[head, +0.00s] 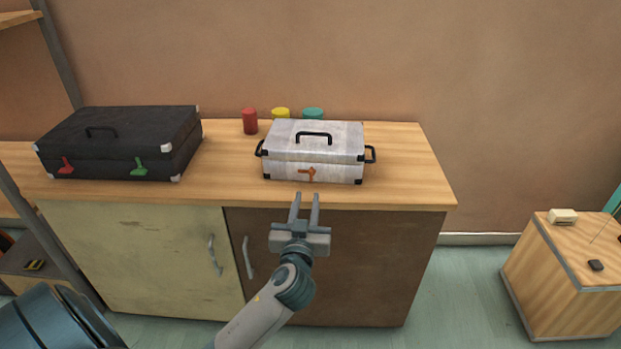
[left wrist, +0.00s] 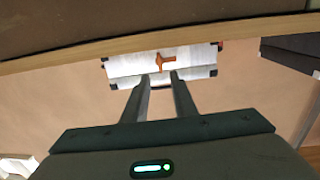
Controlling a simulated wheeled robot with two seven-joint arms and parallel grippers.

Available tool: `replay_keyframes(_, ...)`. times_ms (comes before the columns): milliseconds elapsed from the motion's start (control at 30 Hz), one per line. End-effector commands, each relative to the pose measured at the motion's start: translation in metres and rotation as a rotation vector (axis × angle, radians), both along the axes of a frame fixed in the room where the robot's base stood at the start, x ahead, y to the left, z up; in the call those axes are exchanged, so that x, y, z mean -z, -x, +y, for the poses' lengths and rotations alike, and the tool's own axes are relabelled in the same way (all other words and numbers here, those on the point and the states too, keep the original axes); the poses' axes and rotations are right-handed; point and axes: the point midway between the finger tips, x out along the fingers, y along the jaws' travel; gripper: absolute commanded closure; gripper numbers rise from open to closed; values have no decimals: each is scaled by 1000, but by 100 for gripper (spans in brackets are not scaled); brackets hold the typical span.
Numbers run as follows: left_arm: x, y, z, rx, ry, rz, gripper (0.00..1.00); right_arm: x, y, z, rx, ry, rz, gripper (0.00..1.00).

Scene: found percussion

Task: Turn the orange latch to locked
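The orange latch (head: 307,173) is on the front face of a white case (head: 340,168) with black corners and black handles. The case stands on the wooden counter, right of a black case. My left gripper (head: 304,196) is in front of the counter edge, just short of the latch in the head view. Its two fingers are apart with nothing between them. In the left wrist view the latch (left wrist: 166,61) shows beyond the fingertips (left wrist: 159,76), which do not appear to touch it. My right gripper is not in view.
The black case (head: 118,145) has a red latch (head: 66,165) and a green latch (head: 139,168). Red, yellow and teal round objects (head: 250,121) stand behind the white case. The counter (head: 410,165) is clear right of it. Cabinet doors with handles lie below.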

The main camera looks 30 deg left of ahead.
Motion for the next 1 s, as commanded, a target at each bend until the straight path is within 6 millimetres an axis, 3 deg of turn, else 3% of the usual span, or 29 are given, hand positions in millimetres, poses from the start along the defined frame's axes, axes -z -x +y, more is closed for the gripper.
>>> replay_keyframes(300,-1,-51,27,0,-3,-1,75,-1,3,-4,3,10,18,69)
replay_keyframes(500,0,-74,38,1,-2,1,75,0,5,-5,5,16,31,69)
replay_keyframes(1000,0,-84,44,1,0,1,75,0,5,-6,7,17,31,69)
